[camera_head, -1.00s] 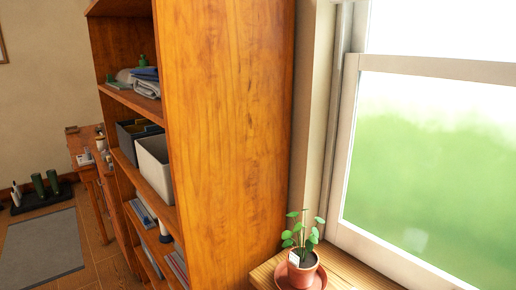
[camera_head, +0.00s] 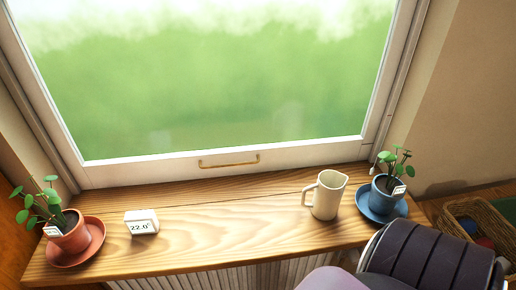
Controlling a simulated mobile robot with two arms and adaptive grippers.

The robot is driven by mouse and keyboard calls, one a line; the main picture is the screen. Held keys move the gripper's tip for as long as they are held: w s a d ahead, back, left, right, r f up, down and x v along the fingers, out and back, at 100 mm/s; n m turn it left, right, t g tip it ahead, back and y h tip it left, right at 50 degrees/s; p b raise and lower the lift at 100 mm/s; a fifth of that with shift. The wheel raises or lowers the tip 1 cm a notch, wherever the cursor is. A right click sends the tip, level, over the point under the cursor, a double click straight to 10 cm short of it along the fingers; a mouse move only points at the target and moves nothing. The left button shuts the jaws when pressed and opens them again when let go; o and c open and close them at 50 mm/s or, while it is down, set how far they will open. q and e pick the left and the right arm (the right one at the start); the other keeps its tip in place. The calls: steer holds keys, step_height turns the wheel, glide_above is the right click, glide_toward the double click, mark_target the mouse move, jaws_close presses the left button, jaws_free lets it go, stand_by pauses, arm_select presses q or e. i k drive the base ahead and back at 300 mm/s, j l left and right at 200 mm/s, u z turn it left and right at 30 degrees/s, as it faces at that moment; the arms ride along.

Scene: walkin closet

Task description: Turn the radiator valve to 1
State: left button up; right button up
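The radiator (camera_head: 262,277) shows only as a strip of pale vertical ribs under the front edge of the wooden windowsill (camera_head: 225,225). Its lower part is out of frame. The radiator valve is not visible, so its setting cannot be read. Neither of my grippers is in view. A dark ribbed rounded part with a pale purple piece fills the bottom right, seemingly part of my own body, and hides the right part of the radiator.
On the sill stand a plant in a terracotta pot (camera_head: 70,233), a white display (camera_head: 141,222) reading about 22.0, a cream mug (camera_head: 327,195) and a plant in a blue pot (camera_head: 384,197). A wicker basket (camera_head: 470,209) stands at the right. The window (camera_head: 220,172) is behind the sill.

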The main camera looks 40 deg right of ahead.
mark_target(354, 256)
steer(key=z, duration=2.5)
